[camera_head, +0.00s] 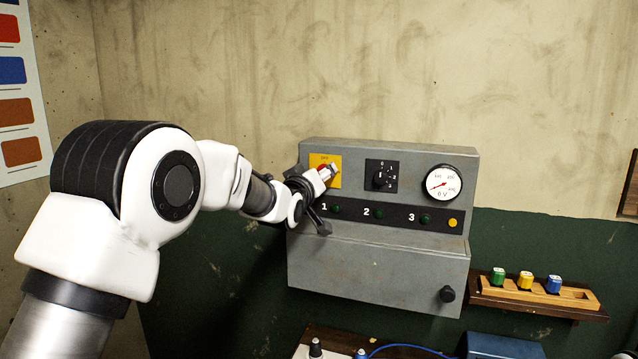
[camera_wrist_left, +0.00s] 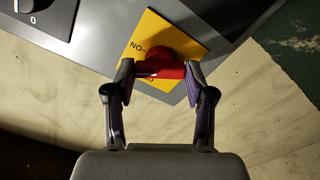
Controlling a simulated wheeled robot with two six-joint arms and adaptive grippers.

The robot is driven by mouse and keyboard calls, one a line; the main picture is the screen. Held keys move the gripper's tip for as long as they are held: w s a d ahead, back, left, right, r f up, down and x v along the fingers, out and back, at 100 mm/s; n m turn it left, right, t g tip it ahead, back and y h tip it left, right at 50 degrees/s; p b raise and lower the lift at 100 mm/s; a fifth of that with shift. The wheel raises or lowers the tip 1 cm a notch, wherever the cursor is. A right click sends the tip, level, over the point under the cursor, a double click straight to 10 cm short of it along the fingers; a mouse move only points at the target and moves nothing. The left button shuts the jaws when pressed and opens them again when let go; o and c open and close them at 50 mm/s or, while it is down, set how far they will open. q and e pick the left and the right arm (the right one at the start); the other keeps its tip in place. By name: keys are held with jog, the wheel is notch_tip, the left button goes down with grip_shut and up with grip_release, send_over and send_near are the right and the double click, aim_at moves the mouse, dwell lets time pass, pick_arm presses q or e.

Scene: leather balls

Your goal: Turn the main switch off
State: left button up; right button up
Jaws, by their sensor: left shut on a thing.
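The main switch is a red rotary handle (camera_wrist_left: 160,69) on a yellow plate (camera_wrist_left: 166,40), at the upper left of a grey control box (camera_head: 380,262). In the head view the yellow plate (camera_head: 334,158) shows behind my gripper, with a bit of red beside it. My left gripper (camera_head: 324,172) is at the switch. In the left wrist view its two fingers (camera_wrist_left: 160,76) are shut on the red handle, one at each end. The handle lies across the plate in that view; the markings are partly hidden, so its setting is unclear. My right gripper is not in view.
The box also carries a black selector knob (camera_head: 380,178), a dial gauge (camera_head: 443,184), several green buttons on a numbered strip and a black knob (camera_head: 447,294) lower right. A wooden rack (camera_head: 530,291) with coloured pieces hangs to the right. A table with items stands below.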

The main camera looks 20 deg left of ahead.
pick_arm(q)
jog(key=shift+n+b, duration=1.1)
jog(key=shift+n, duration=4.8)
jog(key=o, duration=1.2)
jog(key=shift+c, duration=0.2)
jog(key=s, duration=1.1)
jog(key=shift+s+a, duration=0.2)
jog(key=shift+s, duration=0.2)
jog(key=shift+f, duration=0.1)
